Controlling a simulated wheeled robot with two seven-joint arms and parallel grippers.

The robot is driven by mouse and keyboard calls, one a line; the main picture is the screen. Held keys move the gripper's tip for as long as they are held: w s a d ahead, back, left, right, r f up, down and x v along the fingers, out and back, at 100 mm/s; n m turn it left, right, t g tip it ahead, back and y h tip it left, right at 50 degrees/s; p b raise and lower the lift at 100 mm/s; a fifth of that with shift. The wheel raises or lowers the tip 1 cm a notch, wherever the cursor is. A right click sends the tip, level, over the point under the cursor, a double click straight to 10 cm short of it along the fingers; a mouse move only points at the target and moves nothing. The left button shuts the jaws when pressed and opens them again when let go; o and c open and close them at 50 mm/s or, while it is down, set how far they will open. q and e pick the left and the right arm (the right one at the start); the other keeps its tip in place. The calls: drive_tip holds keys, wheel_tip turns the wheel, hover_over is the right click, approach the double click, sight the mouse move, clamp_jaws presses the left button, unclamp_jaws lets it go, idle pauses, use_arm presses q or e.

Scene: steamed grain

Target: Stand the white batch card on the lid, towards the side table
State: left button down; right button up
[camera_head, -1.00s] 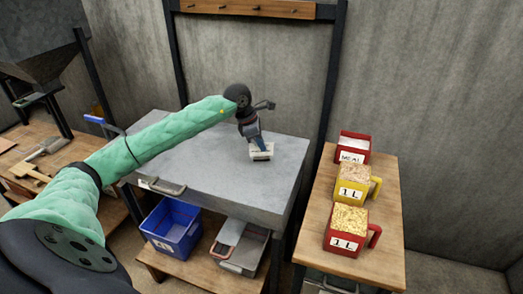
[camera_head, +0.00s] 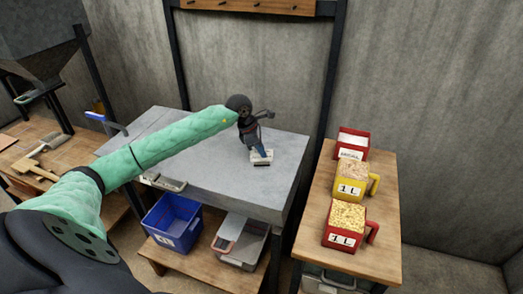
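The white batch card (camera_head: 261,160) is small and white, on or just above the grey lid (camera_head: 205,175), near the lid's right part. My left gripper (camera_head: 258,150) is right above the card and touches or holds it; its fingers are too small and dark to tell how they are closed. The side table (camera_head: 322,240) is wooden and stands to the right of the lid. My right gripper is not in view.
On the side table stand a red meal box (camera_head: 351,143), a yellow measure (camera_head: 351,176) and a red measure (camera_head: 344,225), with grain in the measures. A blue crate (camera_head: 172,225) and a grey metal bin (camera_head: 240,243) sit on a shelf below the lid.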

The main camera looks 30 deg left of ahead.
use_arm(q)
drive_tip(key=c, duration=1.6)
unclamp_jaws()
drive_tip(key=shift+c, duration=0.2)
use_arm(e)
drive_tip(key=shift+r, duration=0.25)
